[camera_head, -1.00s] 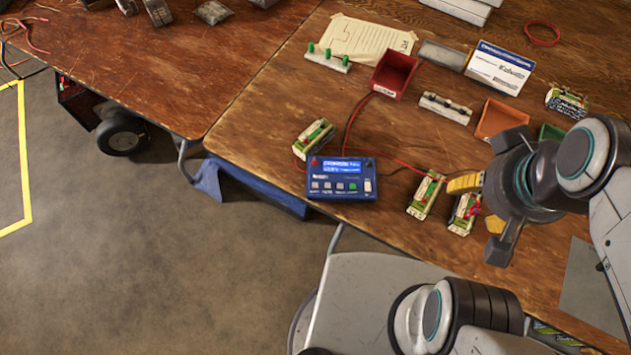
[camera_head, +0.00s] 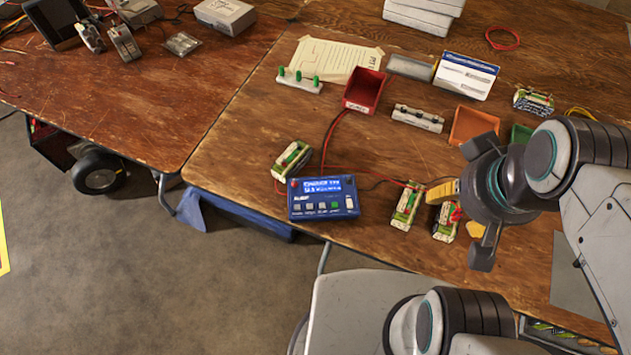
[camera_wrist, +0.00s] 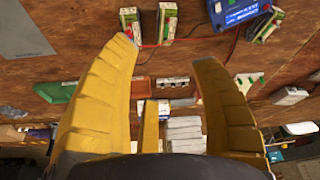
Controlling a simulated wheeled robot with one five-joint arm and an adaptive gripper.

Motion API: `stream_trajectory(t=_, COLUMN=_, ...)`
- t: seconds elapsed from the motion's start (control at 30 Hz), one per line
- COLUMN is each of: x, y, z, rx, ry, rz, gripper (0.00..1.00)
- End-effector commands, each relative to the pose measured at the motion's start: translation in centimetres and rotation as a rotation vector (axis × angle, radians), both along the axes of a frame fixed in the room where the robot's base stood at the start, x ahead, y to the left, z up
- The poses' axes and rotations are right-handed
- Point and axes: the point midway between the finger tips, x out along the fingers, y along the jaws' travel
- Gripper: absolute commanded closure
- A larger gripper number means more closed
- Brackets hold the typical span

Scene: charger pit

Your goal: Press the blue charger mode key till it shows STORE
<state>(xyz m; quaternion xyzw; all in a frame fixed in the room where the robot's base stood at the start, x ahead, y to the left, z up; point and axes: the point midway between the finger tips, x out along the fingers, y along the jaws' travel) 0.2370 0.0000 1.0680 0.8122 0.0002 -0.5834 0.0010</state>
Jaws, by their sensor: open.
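The blue charger (camera_head: 323,198) lies near the front edge of the right table, with a lit blue screen (camera_head: 328,188) whose text is too small to read surely. Below the screen is a row of small keys (camera_head: 321,207), one green and several pale; a lighter key sits at the right. I cannot make out the key labels. My gripper (camera_head: 462,190) is open and empty, to the right of the charger and apart from it. In the wrist view its yellow fingers (camera_wrist: 165,75) are spread, and part of the charger (camera_wrist: 235,10) shows at the top.
Battery packs stand left (camera_head: 291,160) and right (camera_head: 407,205) of the charger, with red and black leads on the table. A red bin (camera_head: 365,91), an orange bin (camera_head: 474,124) and a white-and-blue box (camera_head: 466,75) stand behind. A grey chair (camera_head: 350,310) is in front.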

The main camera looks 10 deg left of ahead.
Motion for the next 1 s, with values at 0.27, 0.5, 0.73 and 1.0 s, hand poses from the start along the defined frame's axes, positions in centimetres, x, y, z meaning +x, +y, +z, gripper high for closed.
stream_trajectory(t=0.27, x=0.0, y=0.0, z=0.0, rx=0.0, ry=0.0, rz=0.0, gripper=0.42)
stream_trajectory(t=0.5, x=0.0, y=0.0, z=0.0, rx=0.0, ry=0.0, rz=0.0, gripper=0.45)
stream_trajectory(t=0.73, x=0.0, y=0.0, z=0.0, rx=0.0, ry=0.0, rz=0.0, gripper=0.66)
stream_trajectory(t=1.0, x=0.0, y=0.0, z=0.0, rx=0.0, ry=0.0, rz=0.0, gripper=0.9)
